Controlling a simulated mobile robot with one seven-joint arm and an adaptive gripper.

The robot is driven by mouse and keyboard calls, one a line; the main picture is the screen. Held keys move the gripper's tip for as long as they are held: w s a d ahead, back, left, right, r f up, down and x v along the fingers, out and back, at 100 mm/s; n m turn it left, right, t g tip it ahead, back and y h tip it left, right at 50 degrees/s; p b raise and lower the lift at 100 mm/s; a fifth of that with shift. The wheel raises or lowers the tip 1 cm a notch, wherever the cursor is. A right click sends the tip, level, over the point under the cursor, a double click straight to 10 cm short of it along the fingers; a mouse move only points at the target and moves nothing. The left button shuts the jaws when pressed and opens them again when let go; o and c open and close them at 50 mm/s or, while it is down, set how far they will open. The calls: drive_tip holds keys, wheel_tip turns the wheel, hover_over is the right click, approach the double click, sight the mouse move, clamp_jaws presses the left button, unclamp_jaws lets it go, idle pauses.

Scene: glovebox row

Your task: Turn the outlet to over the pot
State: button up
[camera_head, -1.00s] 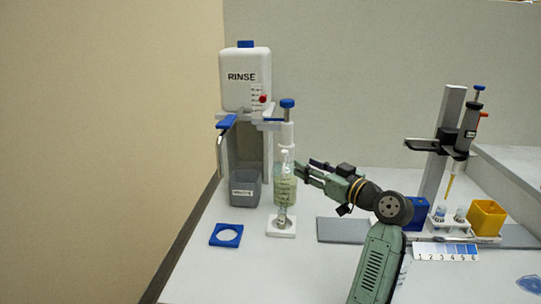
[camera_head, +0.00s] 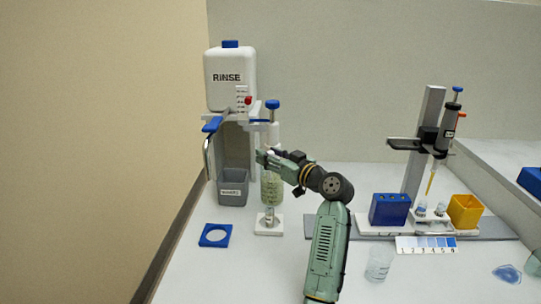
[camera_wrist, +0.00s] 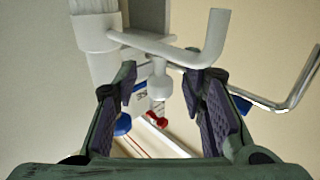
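The bottle-top dispenser (camera_head: 272,125) has a blue knob and stands on a glass bottle (camera_head: 272,189) on a white base. In the wrist view its white body (camera_wrist: 98,40) is at upper left, and the white bent outlet (camera_wrist: 150,42) runs right from it. The grey labelled pot (camera_head: 232,190) stands left of the bottle, under the rinse stand. My gripper (camera_head: 262,157) is at the bottle's neck and hides part of it. In the wrist view my gripper (camera_wrist: 160,75) is open, its fingers apart just below the outlet; contact cannot be told.
The white RINSE tank (camera_head: 231,80) sits on a stand (camera_head: 262,135) behind, with a red tap and a blue-handled bent arm (camera_head: 207,150). A clear beaker (camera_head: 380,263) and a pipette stand (camera_head: 428,130) are at right.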

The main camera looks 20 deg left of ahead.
clamp_jaws()
idle(0.7)
